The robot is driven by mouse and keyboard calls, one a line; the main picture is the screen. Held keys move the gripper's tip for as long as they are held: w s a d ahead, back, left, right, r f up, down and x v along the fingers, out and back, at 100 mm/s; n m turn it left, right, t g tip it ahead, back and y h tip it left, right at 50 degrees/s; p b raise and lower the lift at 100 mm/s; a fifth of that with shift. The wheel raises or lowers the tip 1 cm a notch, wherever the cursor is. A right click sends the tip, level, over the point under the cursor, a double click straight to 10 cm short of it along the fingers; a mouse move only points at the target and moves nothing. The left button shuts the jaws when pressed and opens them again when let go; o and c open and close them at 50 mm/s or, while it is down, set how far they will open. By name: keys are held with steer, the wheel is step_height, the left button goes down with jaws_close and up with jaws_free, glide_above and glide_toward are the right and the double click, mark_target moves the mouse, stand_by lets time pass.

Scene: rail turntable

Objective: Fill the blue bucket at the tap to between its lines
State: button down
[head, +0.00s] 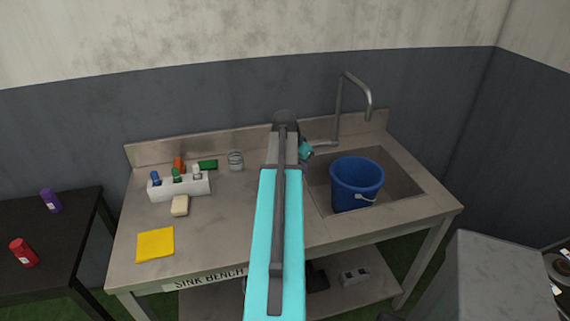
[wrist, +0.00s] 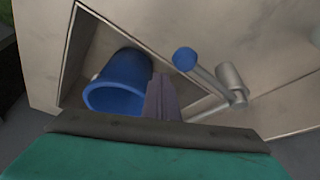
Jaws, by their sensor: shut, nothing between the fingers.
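The blue bucket (head: 357,187) stands upright in the sink basin (head: 403,185), its pale handle hanging at the front. In the wrist view the bucket (wrist: 118,80) is left of my gripper. Its lines and water level cannot be made out. The tap (head: 339,105) rises behind the basin and its spout bends down above the bucket; no water stream is visible. The wrist view shows a blue-ended lever (wrist: 186,60) by the grey tap base (wrist: 231,80). My gripper (wrist: 163,92) is shut and empty, between bucket and lever in that view, apparently touching neither.
On the bench's left are a white caddy (head: 180,187) with bottles, a green sponge (head: 208,164), a glass jar (head: 236,160), a soap bar (head: 180,206) and a yellow cloth (head: 155,244). A dark table (head: 60,235) stands left, a grey block (head: 490,280) right.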

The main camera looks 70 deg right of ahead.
steer(key=shift+f, duration=0.2)
steer(key=shift+w+a, duration=1.3)
steer(key=shift+w, duration=0.3)
stand_by(1.4)
steer(key=shift+s+d, duration=0.15)
steer(key=shift+s+d, duration=0.15)
steer(key=shift+s, duration=0.05)
steer(key=shift+r, duration=0.1)
steer(key=shift+r+p, duration=1.5)
steer(key=shift+r, duration=1.25)
